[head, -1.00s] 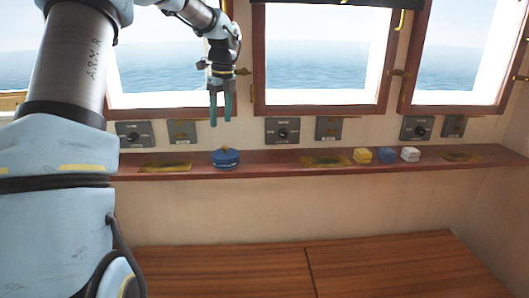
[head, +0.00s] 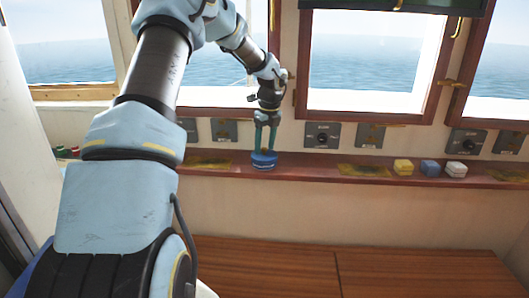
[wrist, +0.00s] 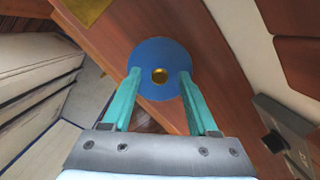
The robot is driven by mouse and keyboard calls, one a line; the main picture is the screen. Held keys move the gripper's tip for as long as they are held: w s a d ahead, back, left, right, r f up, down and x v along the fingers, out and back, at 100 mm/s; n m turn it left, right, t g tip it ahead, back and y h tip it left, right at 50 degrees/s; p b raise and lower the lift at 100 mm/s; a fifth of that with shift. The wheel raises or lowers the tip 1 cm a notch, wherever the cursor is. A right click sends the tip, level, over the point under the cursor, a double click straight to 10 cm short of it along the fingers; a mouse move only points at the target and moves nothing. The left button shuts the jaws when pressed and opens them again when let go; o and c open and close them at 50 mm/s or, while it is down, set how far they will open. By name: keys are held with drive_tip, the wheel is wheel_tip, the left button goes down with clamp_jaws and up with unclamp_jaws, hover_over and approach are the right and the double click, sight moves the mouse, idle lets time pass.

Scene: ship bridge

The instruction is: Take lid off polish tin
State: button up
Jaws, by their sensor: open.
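The polish tin (head: 264,163) is a round blue tin on the narrow wooden shelf below the windows. In the wrist view its blue lid (wrist: 159,50) is seen from above, with a small brass knob (wrist: 159,75) at its middle. My gripper (head: 265,151) points down over the tin, its teal fingers open. In the wrist view the fingertips (wrist: 160,74) stand on either side of the knob, over the lid. I cannot tell whether they touch the lid. In the head view the knob is hidden between the fingers.
A wooden bench top (head: 400,275) lies below.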

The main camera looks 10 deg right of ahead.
drive_tip(key=shift+f, duration=0.1)
clamp_jaws()
idle(0.4)
